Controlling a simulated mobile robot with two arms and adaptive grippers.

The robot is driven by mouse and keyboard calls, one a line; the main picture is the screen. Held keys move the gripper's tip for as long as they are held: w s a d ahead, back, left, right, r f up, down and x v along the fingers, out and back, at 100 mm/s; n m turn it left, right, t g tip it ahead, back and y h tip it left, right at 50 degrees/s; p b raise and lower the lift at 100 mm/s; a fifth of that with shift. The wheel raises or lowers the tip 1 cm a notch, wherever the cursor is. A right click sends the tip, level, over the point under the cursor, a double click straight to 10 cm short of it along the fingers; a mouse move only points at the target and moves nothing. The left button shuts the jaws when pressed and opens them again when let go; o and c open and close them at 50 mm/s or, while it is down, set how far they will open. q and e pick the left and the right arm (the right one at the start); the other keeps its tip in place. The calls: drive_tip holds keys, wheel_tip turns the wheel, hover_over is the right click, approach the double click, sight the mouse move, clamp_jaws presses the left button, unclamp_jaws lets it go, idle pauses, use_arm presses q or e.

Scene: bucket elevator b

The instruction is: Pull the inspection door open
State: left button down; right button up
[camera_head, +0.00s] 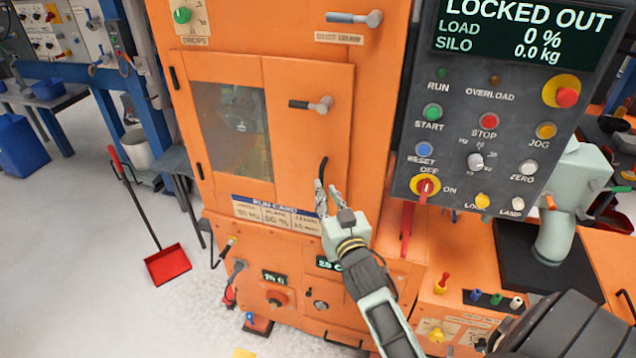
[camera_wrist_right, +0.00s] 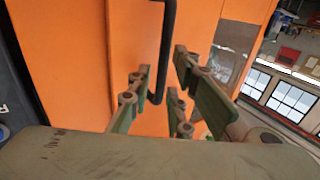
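The inspection door (camera_head: 285,150) is an orange panel with a dark window (camera_head: 233,125) on the front of the orange cabinet; it looks shut. A grey latch lever with a dark grip (camera_head: 312,104) sits on its upper right part. A black bar handle (camera_head: 323,170) is lower down; it also shows in the right wrist view (camera_wrist_right: 166,45). My right gripper (camera_head: 329,190) is at the handle's lower end. In the wrist view its fingers (camera_wrist_right: 168,92) are apart, with the handle's lower end between them; I see no clear contact. My left gripper is out of view.
Another lever (camera_head: 355,18) is above the door. A red dustpan (camera_head: 167,264) stands on the floor at left, where floor is open.

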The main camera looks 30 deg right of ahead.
drive_tip(key=shift+p+x, duration=0.35)
drive_tip(key=shift+x, duration=1.75)
drive_tip(key=shift+a, duration=0.15)
drive_tip(key=shift+c, duration=0.2)
clamp_jaws()
